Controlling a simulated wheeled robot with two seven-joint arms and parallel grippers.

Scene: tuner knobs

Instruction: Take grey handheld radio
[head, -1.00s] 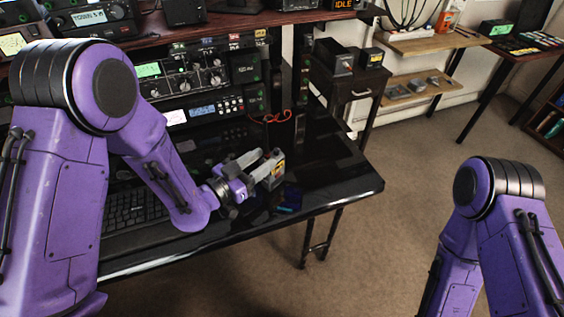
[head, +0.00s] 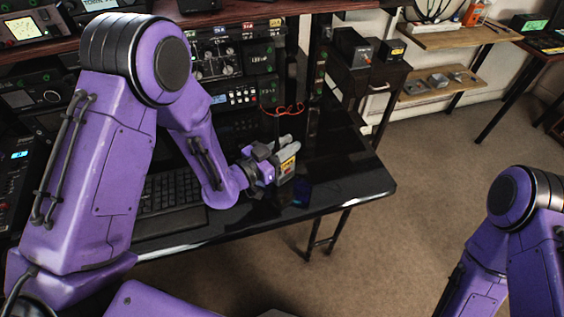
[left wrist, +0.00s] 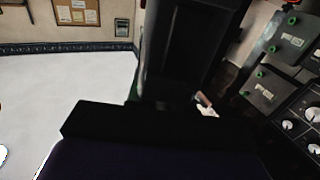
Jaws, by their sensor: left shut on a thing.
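The grey handheld radio (head: 288,167) is a small block with a yellow and red label and a thin dark antenna standing up. It is between the fingers of my left gripper (head: 284,158), which is shut on it over the black desk. The fingers partly cover the radio. I cannot tell how far it is above the desk top. In the left wrist view, large dark shapes fill the middle, and I cannot make out the radio there. My right arm is at the lower right of the head view; its gripper is out of view.
The glossy black desk (head: 345,178) has bare room right of my left gripper. A keyboard (head: 172,192) lies left of it. A rack of radio equipment (head: 232,97) stands behind, with an orange cable (head: 284,110). A dark cabinet (head: 370,80) stands beyond.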

